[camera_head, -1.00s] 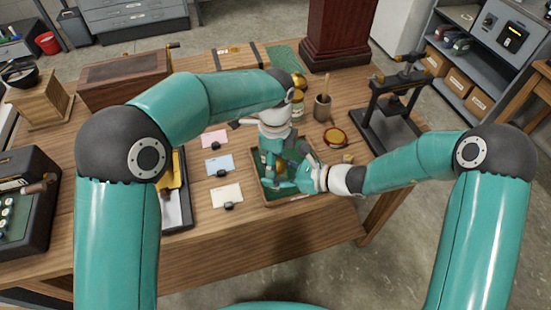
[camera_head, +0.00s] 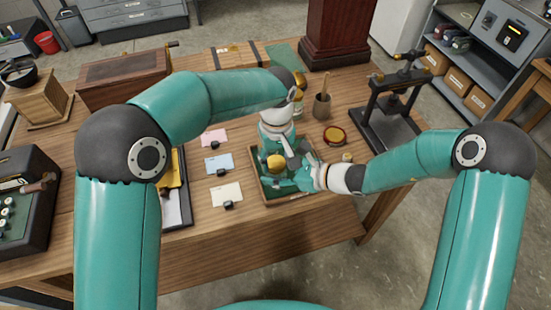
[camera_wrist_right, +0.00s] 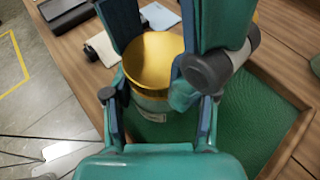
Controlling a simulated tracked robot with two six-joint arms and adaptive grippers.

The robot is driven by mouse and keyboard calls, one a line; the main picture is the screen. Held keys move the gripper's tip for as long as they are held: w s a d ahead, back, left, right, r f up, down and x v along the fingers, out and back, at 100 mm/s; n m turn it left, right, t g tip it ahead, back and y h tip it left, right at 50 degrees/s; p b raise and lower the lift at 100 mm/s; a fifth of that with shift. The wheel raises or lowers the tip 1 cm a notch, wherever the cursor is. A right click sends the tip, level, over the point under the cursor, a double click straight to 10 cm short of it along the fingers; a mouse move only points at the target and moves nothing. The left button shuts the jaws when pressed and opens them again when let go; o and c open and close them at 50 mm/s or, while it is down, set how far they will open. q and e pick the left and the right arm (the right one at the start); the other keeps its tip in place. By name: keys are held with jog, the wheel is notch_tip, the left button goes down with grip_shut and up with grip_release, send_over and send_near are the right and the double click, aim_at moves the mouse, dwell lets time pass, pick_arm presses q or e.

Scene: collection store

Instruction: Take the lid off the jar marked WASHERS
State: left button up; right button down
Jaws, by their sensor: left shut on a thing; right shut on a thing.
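A jar (camera_wrist_right: 150,103) with a gold lid (camera_wrist_right: 156,57) stands in the green-lined tray (camera_wrist_right: 275,82). The lid also shows in the head view (camera_head: 275,163). My right gripper (camera_wrist_right: 152,93) is shut on the jar's body from the near side. My left gripper (camera_head: 276,155) reaches down from above, its fingers on either side of the gold lid, shut on it. I cannot tell whether there is a gap between lid and jar. The jar's marking is not readable, and its lower part is largely hidden by my grippers.
Another gold-lidded jar (camera_head: 299,103) and a cup with a stick (camera_head: 322,106) stand behind the tray. A red-rimmed round dish (camera_head: 335,136) and a black press (camera_head: 393,115) are to the right. Pink, blue and cream cards (camera_head: 226,194) lie left of the tray.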

aim_at(277, 162)
pick_arm(q)
jog(key=n, duration=0.4)
jog(key=shift+w, duration=0.15)
pick_arm(e)
jog(key=shift+a, duration=0.1)
pick_arm(q)
jog(key=n, duration=0.5)
pick_arm(e)
jog(key=shift+s, duration=0.1)
pick_arm(q)
jog(key=shift+r, duration=0.25)
jog(key=shift+d+r, duration=0.1)
jog(key=shift+r, duration=0.8)
jog(key=shift+r, duration=2)
pick_arm(e)
jog(key=shift+c, duration=1.3)
grip_release()
